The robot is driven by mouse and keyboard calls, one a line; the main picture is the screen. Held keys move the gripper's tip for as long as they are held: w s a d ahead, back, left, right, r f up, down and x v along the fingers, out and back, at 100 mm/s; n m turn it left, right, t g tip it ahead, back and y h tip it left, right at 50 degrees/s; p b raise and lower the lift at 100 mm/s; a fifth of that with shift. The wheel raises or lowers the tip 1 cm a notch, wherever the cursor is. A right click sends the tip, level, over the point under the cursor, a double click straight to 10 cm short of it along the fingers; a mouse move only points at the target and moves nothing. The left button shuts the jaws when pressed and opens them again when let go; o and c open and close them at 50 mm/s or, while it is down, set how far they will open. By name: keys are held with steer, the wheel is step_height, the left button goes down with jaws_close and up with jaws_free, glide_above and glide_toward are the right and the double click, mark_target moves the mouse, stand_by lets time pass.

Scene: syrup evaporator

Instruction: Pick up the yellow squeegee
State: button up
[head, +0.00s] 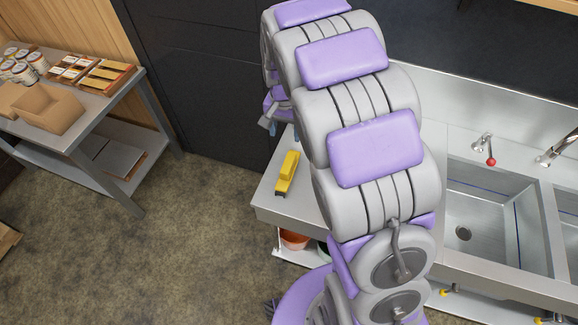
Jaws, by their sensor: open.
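The yellow squeegee (287,172) lies near the left end of the steel sink counter (283,206), with a dark strip at its near end. My grey and purple arm rises through the middle of the view, just right of the squeegee, and covers part of the counter. My gripper (269,127) shows small and partly hidden behind my arm, above and left of the squeegee in the picture. It is open and apart from the squeegee, with nothing seen in it.
Two sink basins (484,214) with taps (490,160) are at the right. An orange bucket (294,239) sits under the counter. A metal table (107,117) with jars (22,68) and boxes stands at the left. The floor between table and counter is clear.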

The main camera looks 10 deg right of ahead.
step_height(320, 180, down, 4)
steer(key=a, duration=0.1)
steer(key=b, duration=0.2)
glide_above(289, 162)
steer(key=f, duration=0.6)
steer(key=shift+s+d+f, duration=0.25)
steer(key=shift+s, duration=0.05)
steer(key=shift+a+f, duration=0.8)
steer(key=shift+f, duration=0.1)
steer(key=shift+a+f, duration=0.15)
steer(key=shift+a, duration=0.15)
steer(key=shift+w+f, duration=0.1)
steer(key=shift+f, duration=0.3)
steer(key=f, duration=0.1)
steer(key=d+f, duration=0.1)
steer(key=f, duration=0.1)
steer(key=shift+w+d+f+b, duration=0.2)
steer(key=shift+d+f+b, duration=0.1)
steer(key=shift+d+b, duration=0.1)
steer(key=shift+d+f, duration=0.3)
steer(key=shift+a, duration=0.4)
steer(key=shift+c, duration=0.3)
steer(key=shift+a, duration=0.45)
steer(key=c, duration=0.3)
steer(key=shift+r, duration=0.1)
steer(key=shift+c, duration=0.8)
steer(key=shift+d, duration=0.5)
steer(key=c, duration=0.5)
steer(key=shift+c, duration=0.6)
